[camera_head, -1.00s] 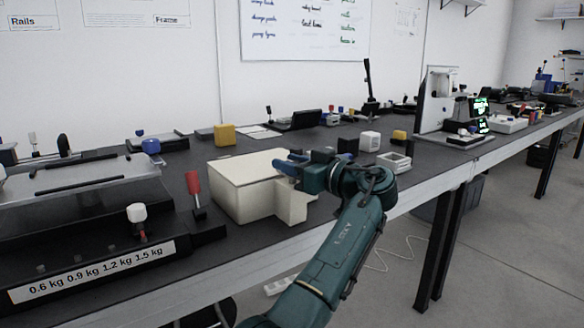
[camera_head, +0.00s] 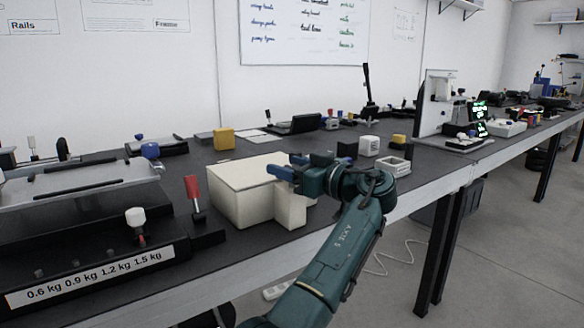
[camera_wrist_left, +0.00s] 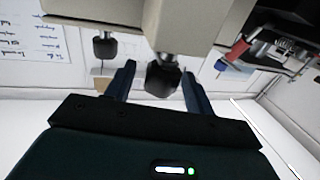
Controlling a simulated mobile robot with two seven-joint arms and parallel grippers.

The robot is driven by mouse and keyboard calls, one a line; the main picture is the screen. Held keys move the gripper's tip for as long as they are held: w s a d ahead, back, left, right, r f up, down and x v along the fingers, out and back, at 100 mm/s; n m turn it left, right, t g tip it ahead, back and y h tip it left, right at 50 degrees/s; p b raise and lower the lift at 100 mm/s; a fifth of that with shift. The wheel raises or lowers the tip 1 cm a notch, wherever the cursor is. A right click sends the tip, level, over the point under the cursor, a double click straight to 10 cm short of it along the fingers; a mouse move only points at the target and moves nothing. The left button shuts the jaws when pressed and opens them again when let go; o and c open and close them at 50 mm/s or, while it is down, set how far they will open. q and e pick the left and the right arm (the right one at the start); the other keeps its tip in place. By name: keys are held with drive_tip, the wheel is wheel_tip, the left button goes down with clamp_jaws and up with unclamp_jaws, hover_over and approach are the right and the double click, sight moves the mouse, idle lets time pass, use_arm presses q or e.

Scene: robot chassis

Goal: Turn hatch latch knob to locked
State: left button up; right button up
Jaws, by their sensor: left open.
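A cream box (camera_head: 235,187) with a smaller block on its right front stands on the bench in the head view. In the left wrist view the cream housing (camera_wrist_left: 190,22) is at the top, with two dark knobs on it. One dark knob (camera_wrist_left: 162,78) lies between the fingers of my left gripper (camera_wrist_left: 160,86), with gaps on both sides. The other dark knob (camera_wrist_left: 104,45) is outside them, to the left. Which one is the hatch latch knob I cannot tell. My left gripper (camera_head: 284,166) is open at the box's right side; it hides the knobs in the head view. My right gripper is not in view.
A red-handled lever (camera_head: 194,192) stands close left of the box. A labelled weight station (camera_head: 95,275) is at the front left. A yellow block (camera_head: 224,139) is behind the box; a white open frame (camera_head: 393,166) is to the right. The bench front edge runs below my arm.

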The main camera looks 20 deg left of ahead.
use_arm(q)
drive_tip(key=shift+s+d, duration=0.2)
drive_tip(key=shift+d, duration=0.35)
drive_tip(key=p+v, duration=0.2)
drive_tip(key=v, duration=1)
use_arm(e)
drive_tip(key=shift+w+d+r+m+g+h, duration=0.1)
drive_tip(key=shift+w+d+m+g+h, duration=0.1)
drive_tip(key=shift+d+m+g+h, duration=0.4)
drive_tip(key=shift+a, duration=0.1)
